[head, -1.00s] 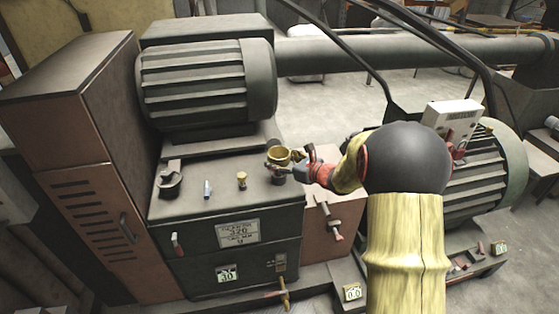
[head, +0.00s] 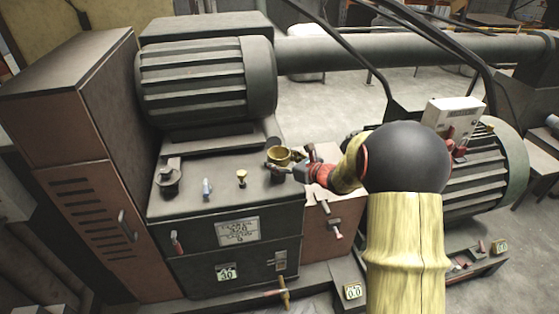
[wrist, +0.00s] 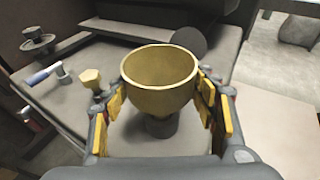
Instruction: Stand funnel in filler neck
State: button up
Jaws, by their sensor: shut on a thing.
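The funnel (head: 279,155) is a brass-coloured open bowl, held rim up over the right part of the machine's top; it also shows in the wrist view (wrist: 160,88). My gripper (head: 292,163) reaches in from the right, its yellow-padded fingers on both sides of the bowl in the wrist view (wrist: 160,100). A short dark cylinder (wrist: 161,126), apparently the filler neck, shows directly below the bowl. The funnel's spout is hidden, so I cannot tell whether it is inside the neck.
On the machine top (head: 222,197) stand a brass knob (head: 241,177), a small blue-handled part (head: 207,187) and a dark round fitting (head: 168,181), left of the funnel. A ribbed motor (head: 205,80) rises behind. A tall brown cabinet (head: 80,150) bounds the left.

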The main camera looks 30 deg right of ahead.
jog(key=shift+f, duration=0.1)
jog(key=o, duration=1.3)
jog(key=shift+c, duration=0.2)
